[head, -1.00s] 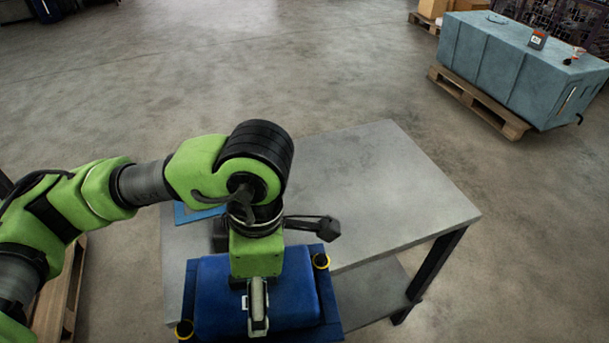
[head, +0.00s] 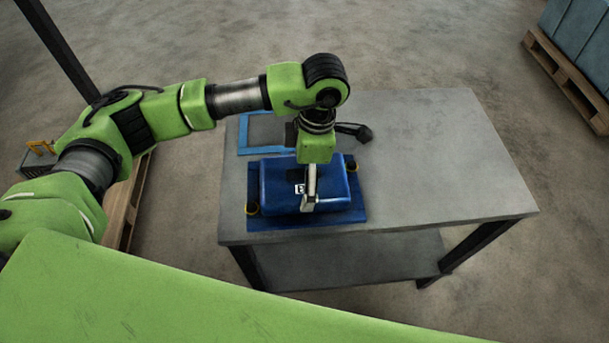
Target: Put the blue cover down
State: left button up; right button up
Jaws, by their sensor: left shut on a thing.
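The blue cover (head: 273,187) is a box-like lid with a flat flange and yellow-rimmed corner pieces. It appears level over the left front part of the grey table (head: 430,150). I cannot tell whether its underside touches the tabletop. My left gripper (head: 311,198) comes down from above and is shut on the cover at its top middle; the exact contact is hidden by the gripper. A light blue rectangular outline (head: 243,136) lies on the tabletop just behind the cover, partly hidden by my arm. My right gripper is not in view.
The right part of the tabletop is clear. The table has a lower shelf (head: 350,262). A wooden pallet (head: 124,205) is on the floor to the left. A blue-grey block on a pallet (head: 565,80) stands at the far right.

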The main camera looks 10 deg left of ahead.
pick_arm(q)
jog(key=shift+w+a+f, duration=0.1)
jog(key=shift+w+f, duration=0.3)
notch_tip(320, 180, down, 3)
jog(key=shift+w+r+p, duration=0.1)
jog(key=shift+w+p, duration=0.05)
jog(key=shift+p, duration=1.05)
jog(key=shift+f, duration=0.4)
jog(key=o, duration=1.1)
jog(key=shift+f, duration=0.1)
jog(key=shift+c, duration=0.2)
